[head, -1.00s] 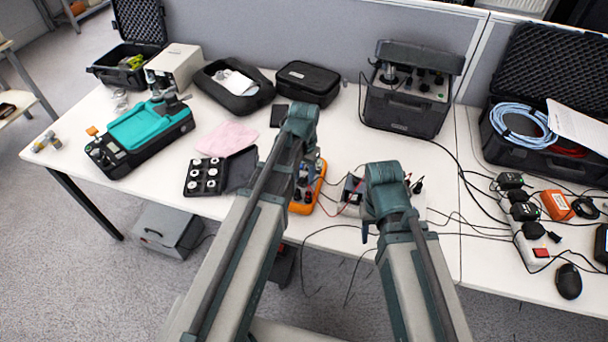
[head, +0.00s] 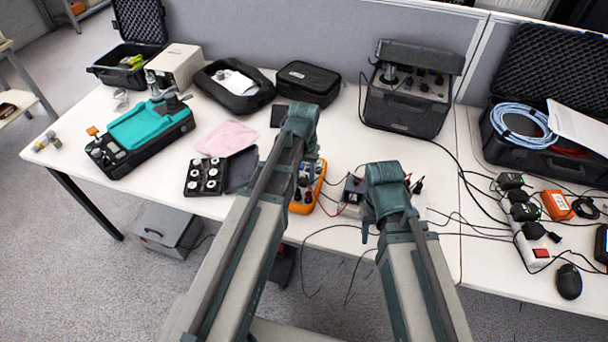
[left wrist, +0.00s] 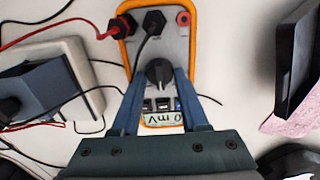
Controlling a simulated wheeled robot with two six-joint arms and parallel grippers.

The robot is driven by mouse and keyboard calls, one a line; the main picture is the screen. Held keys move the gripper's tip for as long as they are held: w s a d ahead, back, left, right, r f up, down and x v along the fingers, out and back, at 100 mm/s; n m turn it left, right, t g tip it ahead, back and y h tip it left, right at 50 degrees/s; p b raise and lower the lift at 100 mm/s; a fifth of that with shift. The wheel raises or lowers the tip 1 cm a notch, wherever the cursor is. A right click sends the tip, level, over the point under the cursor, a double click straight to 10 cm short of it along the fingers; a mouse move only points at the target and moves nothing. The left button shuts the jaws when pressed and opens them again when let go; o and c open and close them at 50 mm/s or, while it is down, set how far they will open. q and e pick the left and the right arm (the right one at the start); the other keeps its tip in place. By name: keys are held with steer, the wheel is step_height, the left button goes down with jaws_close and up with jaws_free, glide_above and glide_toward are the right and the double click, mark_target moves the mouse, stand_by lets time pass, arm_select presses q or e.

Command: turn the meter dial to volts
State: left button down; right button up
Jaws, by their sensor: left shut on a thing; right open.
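The meter (head: 318,186) is an orange-edged handheld unit with a grey face, lying on the table. In the left wrist view its black round dial (left wrist: 159,72) is between the blue fingers of my left gripper (left wrist: 160,80), which is shut on it. The meter's display (left wrist: 163,120) shows beyond the dial, partly covered by the gripper, with characters like "mV". The dial's pointer mark cannot be read. In the head view my right gripper is mostly hidden by its arm.
A small blue-grey device on a white box (left wrist: 78,62) stands beside the meter. A case of round weights (head: 206,177) lies on the other side. Red and black cables run around the meter. A pink cloth (head: 227,138) lies farther back.

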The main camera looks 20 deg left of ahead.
mark_target(304, 178)
arm_select(q)
steer(key=shift+c, duration=2.1)
jaws_free()
steer(key=shift+r, duration=0.15)
arm_select(e)
steer(key=shift+r, duration=0.15)
arm_select(q)
step_height(304, 178, up, 14)
steer(key=p, duration=1.3)
steer(key=shift+f+p, duration=0.25)
steer(key=shift+p, duration=0.15)
arm_select(e)
step_height(304, 178, up, 14)
steer(key=shift+f, duration=0.2)
steer(key=shift+f, duration=0.1)
